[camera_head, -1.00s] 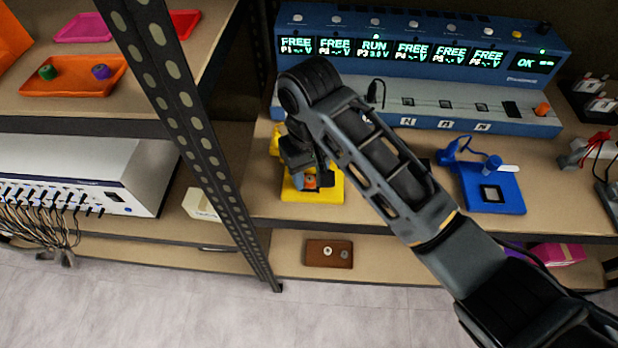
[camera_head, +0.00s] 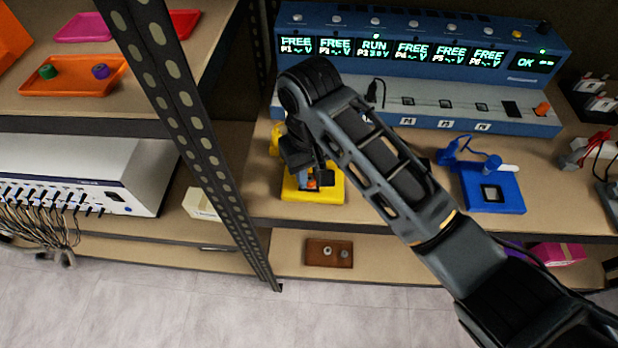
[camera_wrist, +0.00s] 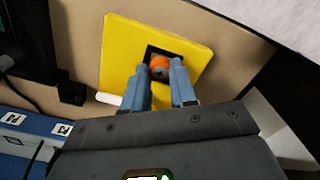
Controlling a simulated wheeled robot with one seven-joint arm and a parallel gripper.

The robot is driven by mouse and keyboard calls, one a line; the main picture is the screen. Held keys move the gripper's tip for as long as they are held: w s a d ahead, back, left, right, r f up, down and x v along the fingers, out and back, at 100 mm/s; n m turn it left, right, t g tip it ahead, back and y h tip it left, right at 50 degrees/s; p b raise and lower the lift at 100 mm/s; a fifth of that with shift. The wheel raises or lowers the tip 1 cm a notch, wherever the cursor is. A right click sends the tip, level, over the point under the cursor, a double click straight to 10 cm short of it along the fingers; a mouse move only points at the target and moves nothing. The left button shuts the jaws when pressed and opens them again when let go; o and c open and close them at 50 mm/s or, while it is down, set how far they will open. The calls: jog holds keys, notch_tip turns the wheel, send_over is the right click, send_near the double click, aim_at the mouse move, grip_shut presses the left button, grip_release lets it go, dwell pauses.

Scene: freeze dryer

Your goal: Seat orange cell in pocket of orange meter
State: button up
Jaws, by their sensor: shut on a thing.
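The orange cell (camera_wrist: 160,67) is between the fingertips of my gripper (camera_wrist: 164,75) in the wrist view, at the dark square pocket (camera_wrist: 150,52) of a yellow meter plate (camera_wrist: 121,55). My gripper is shut on the cell. The cell's end lies inside the pocket outline, but I cannot tell how deep it sits. In the head view the yellow meter (camera_head: 328,190) is on the shelf board, with a bit of the orange cell (camera_head: 311,184) showing under my gripper (camera_head: 312,178). My gripper hides most of the pocket. The meter's colour looks yellow rather than orange.
A blue meter (camera_head: 505,202) with a square pocket stands to the right. The blue charger bank (camera_head: 460,118) runs behind, with an orange cell (camera_head: 542,109) at its right end. A slotted shelf post (camera_head: 200,130) rises left of the yellow meter. The shelf's front edge is close.

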jog(key=shift+r, duration=0.2)
jog(key=shift+r+p, duration=2.3)
jog(key=shift+p, duration=0.45)
